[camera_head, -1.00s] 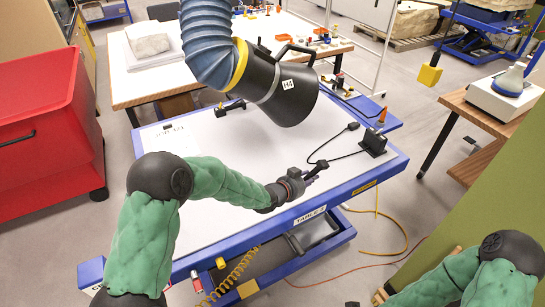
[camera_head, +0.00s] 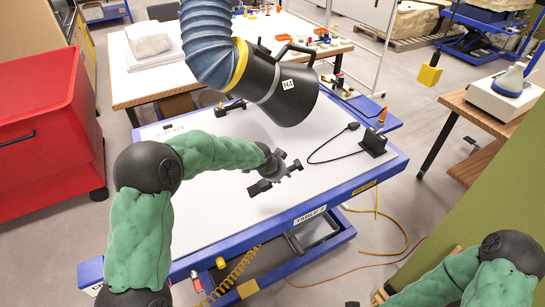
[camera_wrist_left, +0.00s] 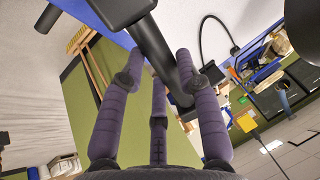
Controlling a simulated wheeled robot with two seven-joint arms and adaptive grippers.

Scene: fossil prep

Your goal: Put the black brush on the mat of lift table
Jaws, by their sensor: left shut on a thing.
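My left gripper (camera_head: 280,168) is over the middle of the lift table's white mat (camera_head: 225,220). It is shut on the black brush (camera_head: 260,188), a dark block on a handle. In the left wrist view, the brush (camera_wrist_left: 155,42) has its handle running down between my purple-grey fingers (camera_wrist_left: 160,75), with the block beyond the fingertips. The brush appears just above the mat or touching it; I cannot tell which. My right gripper is out of view; only part of its arm shows at lower right.
A black extractor hood (camera_head: 285,85) on a blue hose hangs above the table's far part. A black box (camera_head: 373,142) with a cable stands at the right of the table. Another black item (camera_head: 230,107) lies at the back edge. The front left of the mat is clear.

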